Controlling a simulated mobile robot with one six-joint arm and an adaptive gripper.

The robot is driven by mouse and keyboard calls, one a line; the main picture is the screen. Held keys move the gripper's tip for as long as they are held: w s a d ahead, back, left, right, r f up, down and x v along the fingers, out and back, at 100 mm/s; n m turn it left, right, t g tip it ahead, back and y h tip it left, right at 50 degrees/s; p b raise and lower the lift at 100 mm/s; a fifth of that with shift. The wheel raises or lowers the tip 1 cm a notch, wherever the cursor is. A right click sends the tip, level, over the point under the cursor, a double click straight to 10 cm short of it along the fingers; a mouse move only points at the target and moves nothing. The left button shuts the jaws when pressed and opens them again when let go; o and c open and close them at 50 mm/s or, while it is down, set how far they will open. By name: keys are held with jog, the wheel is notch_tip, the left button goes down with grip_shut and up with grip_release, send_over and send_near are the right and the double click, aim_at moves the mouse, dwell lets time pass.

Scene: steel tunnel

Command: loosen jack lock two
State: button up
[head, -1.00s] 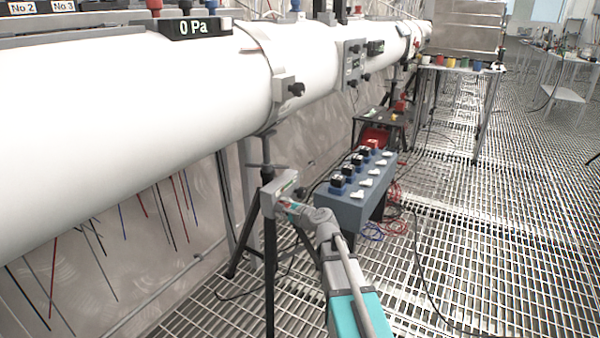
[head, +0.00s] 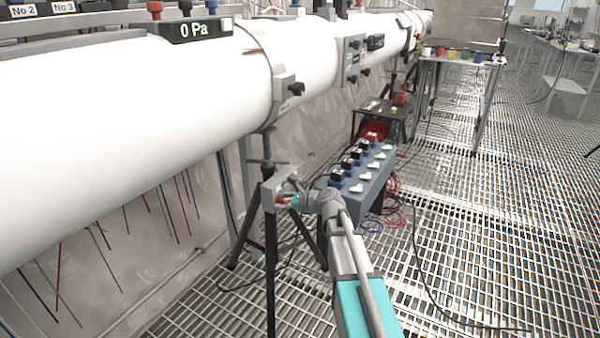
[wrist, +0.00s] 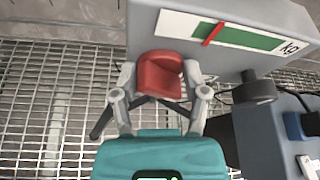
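The jack is a black tripod stand (head: 270,270) under the white pipe, with a grey box (head: 268,195) on its post. In the wrist view the box (wrist: 145,25) shows a green "kg" scale with a red mark. A red lock knob (wrist: 160,75) sticks out below the scale. My gripper (head: 289,200) is at the box's front. In the wrist view its fingers (wrist: 160,82) lie on either side of the red knob and appear to press on it. The contact faces are partly hidden. Which jack number this is does not show.
A black knob (wrist: 255,88) sits on the box, right of the red one. A blue-grey switch box (head: 372,180) stands close behind my wrist. The white pipe (head: 110,100) runs above, with a "0 Pa" display (head: 195,29).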

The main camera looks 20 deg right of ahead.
jog(key=shift+w+d+m+g+y, duration=0.2)
jog(key=shift+m+g+y, duration=0.3)
jog(key=shift+m, duration=0.4)
jog(key=p+v, duration=0.6)
jog(key=v, duration=0.7)
jog(key=s+a+r+n+g+h+p, duration=0.2)
jog(key=s+r+n+p, duration=0.4)
jog(key=p, duration=0.7)
jog(key=s+a+r+n+g+h+p, duration=0.3)
jog(key=s+a+r+n+g+p, duration=0.2)
jog(key=r+n+p, duration=0.5)
jog(key=s+a+n+p, duration=0.1)
jog(key=a+n+p, duration=0.1)
jog(key=shift+r+p, duration=0.35)
jog(key=shift+r, duration=0.05)
jog(key=shift+s, duration=0.15)
